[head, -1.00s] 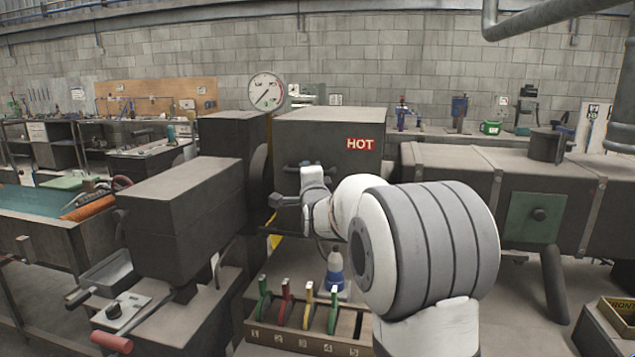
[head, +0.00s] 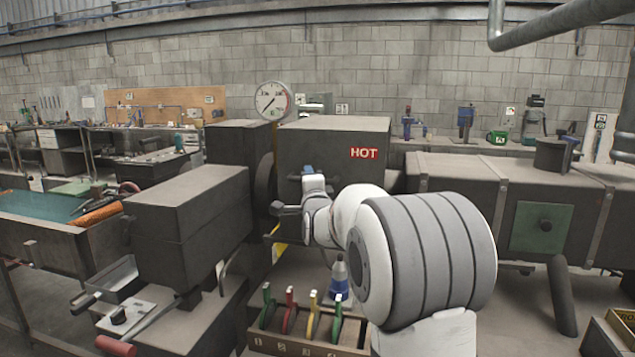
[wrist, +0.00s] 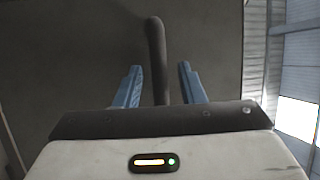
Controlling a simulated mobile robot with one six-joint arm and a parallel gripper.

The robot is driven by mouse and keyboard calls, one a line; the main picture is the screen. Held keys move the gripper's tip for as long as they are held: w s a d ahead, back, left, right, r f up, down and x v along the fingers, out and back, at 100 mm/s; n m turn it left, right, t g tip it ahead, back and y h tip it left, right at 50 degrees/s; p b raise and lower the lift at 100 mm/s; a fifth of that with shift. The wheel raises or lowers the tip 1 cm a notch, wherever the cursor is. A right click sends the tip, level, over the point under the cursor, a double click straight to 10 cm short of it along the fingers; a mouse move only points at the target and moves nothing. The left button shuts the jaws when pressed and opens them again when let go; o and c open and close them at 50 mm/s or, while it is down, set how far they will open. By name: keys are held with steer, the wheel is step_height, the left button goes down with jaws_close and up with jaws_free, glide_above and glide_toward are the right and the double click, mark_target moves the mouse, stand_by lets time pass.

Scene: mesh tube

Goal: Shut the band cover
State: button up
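A dark box-shaped housing with a red HOT label (head: 340,136) stands in the middle of the head view. My gripper (head: 308,172) is in front of its face, partly hidden by my own arm. In the wrist view a dark, rounded bar handle (wrist: 155,40) stands out against a flat dark panel (wrist: 85,55). My gripper's blue fingers (wrist: 160,68) are apart, one on each side of the handle, with visible gaps. I cannot tell for sure which panel is the band cover, or whether it stands ajar.
A dark boxy machine (head: 190,215) stands close on the left. A rack of coloured-handled tools (head: 305,342) and a blue-and-white bottle (head: 339,277) are below my arm. A long dark duct with a green hatch (head: 541,227) is on the right. A round gauge (head: 272,100) stands behind.

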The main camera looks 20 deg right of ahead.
steer(key=b+v, duration=0.1)
steer(key=v, duration=0.6)
steer(key=shift+s, duration=0.35)
steer(key=shift+a+f, duration=0.1)
steer(key=s+a+f+n+g+y+p, duration=0.1)
steer(key=s+f+n+g, duration=0.4)
steer(key=s, duration=0.7)
steer(key=s+a+f+n+g+y+p, duration=0.1)
steer(key=s+a+f+n+g+p, duration=0.2)
steer(key=s, duration=0.8)
steer(key=s+a+f+n+g+y+p, duration=0.1)
steer(key=s+a+f+n+g+p, duration=0.1)
steer(key=s+f+n+g, duration=0.5)
steer(key=s+n+g+p, duration=0.1)
steer(key=s+n+g, duration=0.1)
steer(key=s+n, duration=0.2)
steer(key=shift+s+a+p, duration=0.3)
steer(key=shift+s+a, duration=0.1)
steer(key=shift+s, duration=0.4)
